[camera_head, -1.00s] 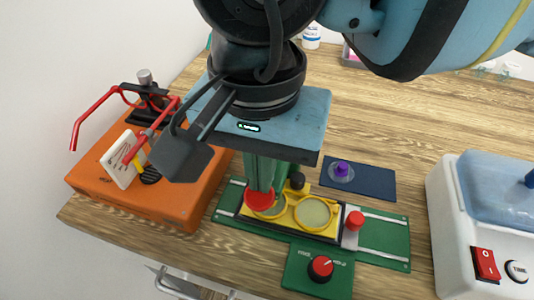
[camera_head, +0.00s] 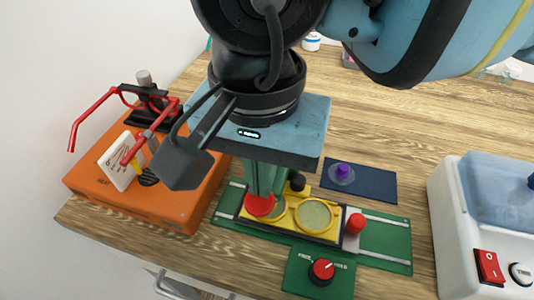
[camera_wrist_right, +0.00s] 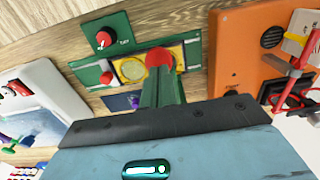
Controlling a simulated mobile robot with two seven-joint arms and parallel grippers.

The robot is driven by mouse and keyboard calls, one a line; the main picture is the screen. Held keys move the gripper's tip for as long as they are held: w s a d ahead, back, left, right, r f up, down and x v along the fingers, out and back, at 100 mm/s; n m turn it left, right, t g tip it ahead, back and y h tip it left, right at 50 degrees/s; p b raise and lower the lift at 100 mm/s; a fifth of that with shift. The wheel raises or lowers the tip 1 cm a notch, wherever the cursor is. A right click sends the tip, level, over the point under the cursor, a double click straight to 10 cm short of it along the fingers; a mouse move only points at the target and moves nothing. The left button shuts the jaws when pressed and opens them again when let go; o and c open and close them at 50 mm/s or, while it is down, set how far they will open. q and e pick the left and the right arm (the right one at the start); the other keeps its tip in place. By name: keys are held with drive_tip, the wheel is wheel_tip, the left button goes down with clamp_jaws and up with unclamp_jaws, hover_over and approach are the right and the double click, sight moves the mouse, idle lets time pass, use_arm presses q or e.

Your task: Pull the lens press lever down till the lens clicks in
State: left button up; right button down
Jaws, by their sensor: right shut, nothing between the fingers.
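My right gripper (camera_head: 261,205) points down over the yellow plate (camera_head: 291,216) of a green fixture (camera_head: 384,240). Its green fingers are shut. A round red piece covers their ends in both views, also in the right wrist view (camera_wrist_right: 159,62); I cannot tell whether it is the fingertips or a lever knob. It partly hides the left lens ring (camera_head: 277,209). The right lens ring (camera_head: 314,214) is clear. A red slider knob (camera_head: 355,223) stands right of the plate, apart from the fingers. No part is clearly the press lever. My left gripper is not in view.
An orange box (camera_head: 170,206) with red glasses frames on it stands left. A red dial (camera_head: 321,270) is in front. A navy mat (camera_head: 372,183) lies behind the fixture. A white machine (camera_head: 447,222) stands right. The wooden table behind is largely clear.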

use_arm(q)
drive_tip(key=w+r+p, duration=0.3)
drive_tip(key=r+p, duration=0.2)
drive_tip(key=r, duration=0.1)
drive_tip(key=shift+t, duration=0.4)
use_arm(e)
wheel_tip(320, 180, up, 8)
drive_tip(key=shift+r, duration=0.15)
idle(0.6)
